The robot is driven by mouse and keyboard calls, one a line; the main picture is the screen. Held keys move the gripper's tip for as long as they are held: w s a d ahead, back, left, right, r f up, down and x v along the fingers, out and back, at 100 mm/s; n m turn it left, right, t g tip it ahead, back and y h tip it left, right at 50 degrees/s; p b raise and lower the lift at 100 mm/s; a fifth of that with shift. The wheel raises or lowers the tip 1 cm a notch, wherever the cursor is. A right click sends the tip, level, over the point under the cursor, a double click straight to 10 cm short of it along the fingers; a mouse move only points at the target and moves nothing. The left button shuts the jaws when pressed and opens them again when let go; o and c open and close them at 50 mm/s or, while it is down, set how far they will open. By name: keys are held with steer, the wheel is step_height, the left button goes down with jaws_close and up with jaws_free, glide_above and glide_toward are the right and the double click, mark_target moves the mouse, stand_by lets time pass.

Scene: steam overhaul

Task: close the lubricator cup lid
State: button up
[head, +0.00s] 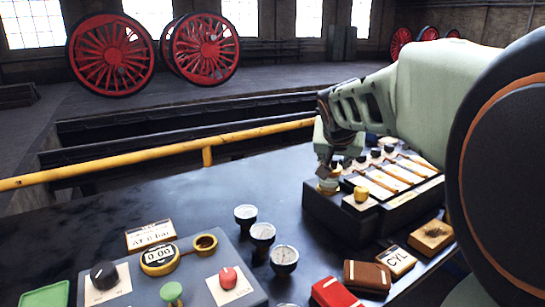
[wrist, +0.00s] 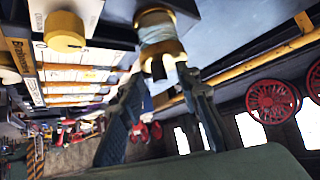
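A small cup with a pale glass-like body and a brass part (wrist: 160,48) is at the top middle of the wrist view. In the head view this cup (head: 328,186) stands on the near left corner of a dark box (head: 340,215). I cannot tell which part is its lid or how the lid stands. My gripper (head: 325,168) is over the cup, pointing down. In the wrist view its two fingers (wrist: 162,85) are apart, with their tips close to the brass part. Nothing shows held between them, and contact cannot be told.
A yellow knob (head: 361,193) sits close to the cup on the box. Several gauges (head: 262,233) and a grey control panel (head: 215,278) stand to the left. A red block (head: 335,292) and a brown block (head: 367,275) lie in front.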

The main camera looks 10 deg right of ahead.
mark_target(334, 170)
step_height(334, 170, up, 10)
stand_by(0.7)
